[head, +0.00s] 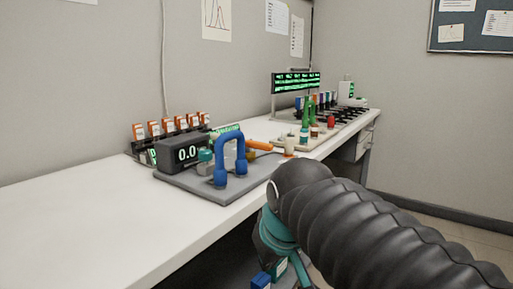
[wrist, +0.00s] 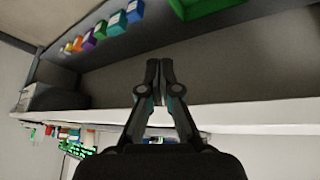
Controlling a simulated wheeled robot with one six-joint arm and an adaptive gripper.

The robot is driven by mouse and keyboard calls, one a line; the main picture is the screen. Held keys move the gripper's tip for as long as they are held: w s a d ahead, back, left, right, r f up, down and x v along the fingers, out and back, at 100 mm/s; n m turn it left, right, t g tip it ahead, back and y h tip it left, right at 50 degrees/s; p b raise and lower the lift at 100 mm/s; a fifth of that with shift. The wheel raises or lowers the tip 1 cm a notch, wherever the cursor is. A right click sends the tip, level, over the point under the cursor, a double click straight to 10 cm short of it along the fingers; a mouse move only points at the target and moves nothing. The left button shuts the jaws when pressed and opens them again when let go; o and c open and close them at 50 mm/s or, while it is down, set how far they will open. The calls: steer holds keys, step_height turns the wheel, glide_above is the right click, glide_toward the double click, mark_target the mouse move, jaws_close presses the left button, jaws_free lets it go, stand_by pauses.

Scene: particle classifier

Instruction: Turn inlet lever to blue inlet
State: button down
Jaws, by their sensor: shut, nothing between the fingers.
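In the head view a grey-based device (head: 193,190) sits near the bench's front edge, with a black display box (head: 183,153) reading 0.0. A blue arched pipe (head: 229,158), which looks like the blue inlet, stands upright at its front. An orange bar (head: 258,145) points right behind the blue arch; I cannot tell for sure that it is the inlet lever. My gripper (wrist: 159,68) shows in the wrist view with its fingers together and empty. It is apart from the device. In the head view my arm hides the fingers.
The white bench (head: 75,215) is clear at the left. A rack of orange-capped items (head: 170,127) stands behind the device. Bottles, a green arch (head: 309,111) and a lit sign (head: 297,82) stand farther along. Coloured boxes (wrist: 100,29) line a shelf in the wrist view.

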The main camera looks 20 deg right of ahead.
steer(key=w+d+r+n+b, duration=0.2)
steer(key=w+d+r, duration=0.1)
steer(key=w+r, duration=0.9)
steer(key=n+t+h+b, duration=0.1)
steer(key=n+h+b, duration=0.1)
steer(key=n, duration=0.1)
glide_toward(258, 148)
steer(key=s+r, duration=0.2)
steer(key=shift+s+a, duration=0.3)
steer(key=shift+s, duration=0.1)
steer(key=b+x, duration=0.2)
steer(key=x, duration=0.7)
steer(key=shift+w+a+f+b, duration=0.1)
steer(key=shift+w+f+b, duration=0.2)
steer(key=shift+f, duration=0.05)
steer(key=shift+y, duration=0.3)
